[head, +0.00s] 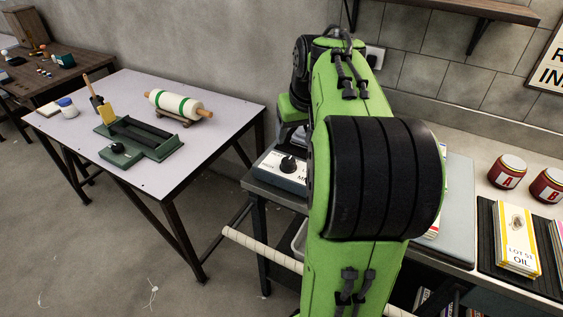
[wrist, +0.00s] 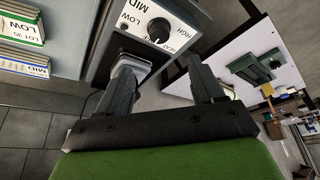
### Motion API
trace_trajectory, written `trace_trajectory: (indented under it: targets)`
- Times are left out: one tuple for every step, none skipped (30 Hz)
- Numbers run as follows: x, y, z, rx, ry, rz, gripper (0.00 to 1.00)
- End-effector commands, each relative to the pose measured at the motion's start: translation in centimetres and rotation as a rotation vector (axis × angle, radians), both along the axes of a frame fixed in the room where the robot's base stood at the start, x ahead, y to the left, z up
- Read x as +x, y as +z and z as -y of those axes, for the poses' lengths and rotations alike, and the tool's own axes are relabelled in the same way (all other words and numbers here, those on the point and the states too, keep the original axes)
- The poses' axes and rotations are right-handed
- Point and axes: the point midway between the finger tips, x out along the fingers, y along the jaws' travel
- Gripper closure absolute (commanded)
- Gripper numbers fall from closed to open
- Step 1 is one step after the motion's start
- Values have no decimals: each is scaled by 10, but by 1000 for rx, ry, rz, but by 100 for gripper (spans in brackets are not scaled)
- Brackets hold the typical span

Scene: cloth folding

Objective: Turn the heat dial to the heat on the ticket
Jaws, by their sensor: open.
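The heat dial (head: 288,164) is a round black knob on a white panel at the front of a grey unit, left of my arm in the head view. In the wrist view the dial (wrist: 159,30) shows with LOW, MID and HIGH printed around it. I cannot tell for sure where its pointer is set. My gripper (wrist: 166,70) is open and empty, its two fingers apart and short of the dial in the picture. Which is the ticket is unclear. My arm hides the gripper in the head view.
Red jars A (head: 507,171) and B (head: 547,186) and an oil packet (head: 517,240) stand at the right.

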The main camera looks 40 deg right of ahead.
Motion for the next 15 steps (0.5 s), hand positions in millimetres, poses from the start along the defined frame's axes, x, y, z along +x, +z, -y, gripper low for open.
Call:
trace_trajectory:
  targets:
    - [4,-19,1,5,1,-4,33]
    - [7,-26,2,4,2,-3,33]
    - [10,-36,4,6,1,-5,33]
    - [13,-43,5,5,2,-4,33]
    - [16,-50,6,5,2,-4,33]
    - [19,-59,8,5,1,-4,33]
    - [22,-66,9,5,1,-3,33]
    - [25,-73,11,5,1,-3,33]
    - [28,-83,13,4,1,-4,33]
    - [31,-89,14,4,2,-3,33]
    - [33,-95,15,4,2,-3,33]
    - [36,-102,16,4,1,-4,33]
    - [38,-107,17,4,1,-4,33]
    - [39,-111,18,3,1,-2,33]
    - [41,-116,19,3,1,-3,33]
